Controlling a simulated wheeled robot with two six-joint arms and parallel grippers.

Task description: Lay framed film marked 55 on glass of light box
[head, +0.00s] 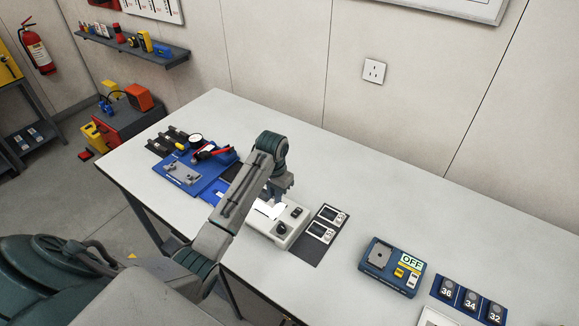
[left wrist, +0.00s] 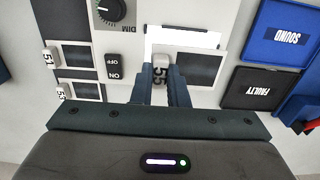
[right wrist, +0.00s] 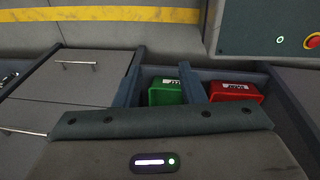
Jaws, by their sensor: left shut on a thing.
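The framed film marked 55 (left wrist: 200,68) has a dark window and a light frame. My left gripper (left wrist: 161,80) is shut on its numbered tab. The film overlaps the lit white glass (left wrist: 185,38) of the light box, and I cannot tell whether it touches. The light box (head: 282,230) is white with a dial and ON and OFF buttons; the left wrist view shows its dial (left wrist: 110,10). In the head view my left gripper (head: 274,196) is over the light box and hides part of it. My right gripper (right wrist: 160,85) is open and empty, away from the table.
A dark mat (head: 307,250) beside the light box holds two other framed films. Blue SOUND (left wrist: 282,35) and black FAULTY (left wrist: 258,88) trays lie on the other side. A blue OFF device (head: 392,266) stands to the right. Green (right wrist: 167,92) and red (right wrist: 234,92) boxes show near the right gripper.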

